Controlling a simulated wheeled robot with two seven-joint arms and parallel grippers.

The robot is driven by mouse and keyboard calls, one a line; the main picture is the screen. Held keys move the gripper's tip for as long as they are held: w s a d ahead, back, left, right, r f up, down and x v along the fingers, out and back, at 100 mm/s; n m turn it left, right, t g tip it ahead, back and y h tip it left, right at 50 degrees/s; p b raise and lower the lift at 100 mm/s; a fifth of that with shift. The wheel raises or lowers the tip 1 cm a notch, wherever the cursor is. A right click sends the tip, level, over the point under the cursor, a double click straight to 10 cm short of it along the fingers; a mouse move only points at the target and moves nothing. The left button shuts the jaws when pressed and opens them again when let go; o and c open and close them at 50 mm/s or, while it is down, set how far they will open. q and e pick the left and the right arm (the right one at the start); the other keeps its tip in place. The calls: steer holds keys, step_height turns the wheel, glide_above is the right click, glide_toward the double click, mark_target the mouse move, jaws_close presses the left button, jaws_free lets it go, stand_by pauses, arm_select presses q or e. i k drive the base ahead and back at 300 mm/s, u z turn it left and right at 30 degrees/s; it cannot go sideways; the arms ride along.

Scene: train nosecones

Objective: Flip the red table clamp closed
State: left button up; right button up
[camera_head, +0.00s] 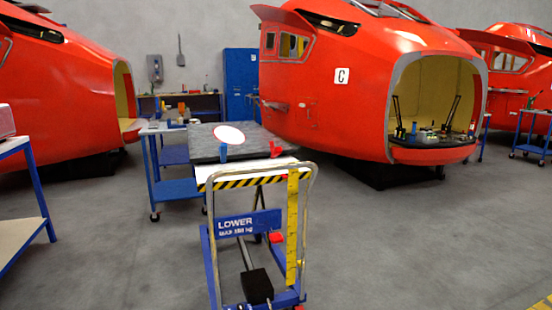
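The red table clamp (275,149) is on the right part of the grey slab-topped table (205,150), near its front edge. It is small in the head view, and I cannot tell whether its lever is up or down. A blue clamp-like piece (223,152) stands on the same table further left. A white oval disc (229,135) is on the slab between and behind them. Neither of my grippers shows in the head view.
A blue lift trolley (248,224) with a metal handle frame and yellow-black striped edge stands in front of the table. Red train nosecones (345,95) stand behind, right and left. A blue-legged bench (22,200) is at far left. Grey floor is clear at right.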

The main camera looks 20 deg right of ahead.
mark_target(276, 152)
steer(key=z, duration=1.65)
steer(key=i, duration=3.75)
steer(key=u, duration=3.65)
